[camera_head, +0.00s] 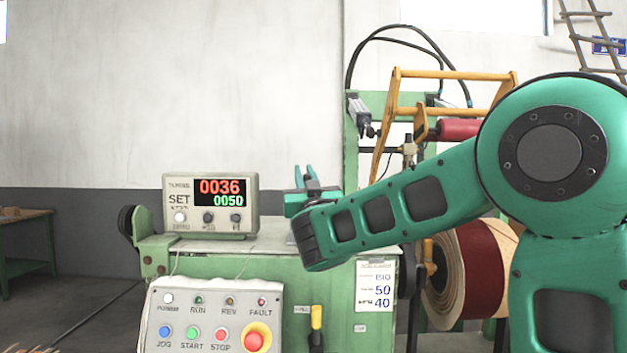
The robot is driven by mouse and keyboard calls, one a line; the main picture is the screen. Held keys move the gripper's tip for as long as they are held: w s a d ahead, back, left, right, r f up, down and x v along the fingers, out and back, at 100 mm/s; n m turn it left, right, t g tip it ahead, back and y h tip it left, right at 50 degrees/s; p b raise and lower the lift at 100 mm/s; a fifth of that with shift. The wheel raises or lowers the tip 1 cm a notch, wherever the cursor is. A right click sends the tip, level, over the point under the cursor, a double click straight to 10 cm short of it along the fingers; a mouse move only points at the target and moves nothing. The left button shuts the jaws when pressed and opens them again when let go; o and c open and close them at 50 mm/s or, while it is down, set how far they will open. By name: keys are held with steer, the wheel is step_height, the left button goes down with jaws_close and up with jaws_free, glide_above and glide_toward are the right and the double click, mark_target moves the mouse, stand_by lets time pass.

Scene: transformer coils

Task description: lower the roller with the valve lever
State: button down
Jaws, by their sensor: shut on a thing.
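My gripper (305,177) is over the green machine's top, right of the counter box, its two teal fingers showing above my wrist. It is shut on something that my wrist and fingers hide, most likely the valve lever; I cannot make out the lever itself. The red roller (458,130) is at the upper right, beside the yellow frame (405,112), and is partly hidden by my arm. Below it is the coil (480,275), wound in dark red and tan, partly hidden by my arm. I cannot see a gap or contact between roller and coil.
The counter box (210,205) reads 0036 over 0050, close left of my gripper. A button panel (210,318) with a red emergency knob is in front. A yellow-handled lever (316,317) stands on the machine's front. Black hoses (412,30) arch above. A table (25,230) is far left.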

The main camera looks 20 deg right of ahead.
steer(key=shift+s+a+t, duration=0.15)
steer(key=shift+s+t, duration=0.05)
steer(key=shift+t, duration=0.1)
steer(key=c, duration=1.7)
jaws_free()
steer(key=shift+s+f, duration=0.1)
steer(key=shift+v, duration=5.2)
